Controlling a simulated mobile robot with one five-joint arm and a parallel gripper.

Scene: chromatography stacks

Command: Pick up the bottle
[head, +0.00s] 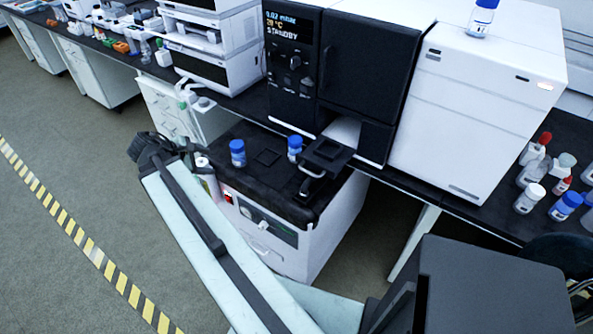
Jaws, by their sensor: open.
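Two small bottles with blue caps stand upright on the black top of a low white unit: one bottle on the left (238,153), and one further right (295,148). Another blue-capped bottle (482,17) stands on top of the large white instrument. Which bottle is meant cannot be told. My pale arm reaches up from the bottom to the left of the low unit. My gripper (152,147) is the dark end of that arm, open, left of and apart from the left bottle. Its fingers are hard to make out.
The low white unit (295,252) stands in front of the bench, with a dark block and handle (327,153) on its right. Several capped bottles (563,206) stand on the right bench. A black instrument (366,80) rises behind. Floor at left is clear.

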